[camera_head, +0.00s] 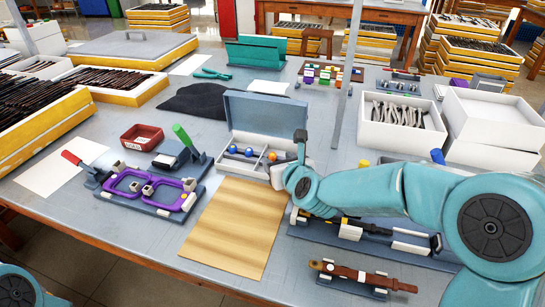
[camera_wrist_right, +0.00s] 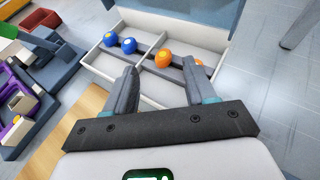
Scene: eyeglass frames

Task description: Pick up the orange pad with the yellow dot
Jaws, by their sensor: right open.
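An orange pad (camera_wrist_right: 163,57) with a yellowish dot lies in the right compartment of a grey open box (camera_wrist_right: 219,51), beside the divider. A second orange piece (camera_wrist_right: 199,62) lies to its right, partly hidden by a finger. Two blue pads (camera_wrist_right: 129,45) lie in the left compartment. In the head view one orange pad (camera_head: 272,157) shows in the box (camera_head: 231,137). My right gripper (camera_wrist_right: 161,67) is open and empty, above the near part of the right compartment, its fingers pointing towards the orange pads. My left gripper is out of view.
A wooden board (camera_head: 232,225) lies in front of the box. Purple eyeglass frames (camera_head: 130,185) sit in a fixture at left, near a green-handled clamp (camera_head: 184,138). A dark cloth (camera_head: 200,100) lies behind the box. A metal post (camera_head: 348,75) stands to its right.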

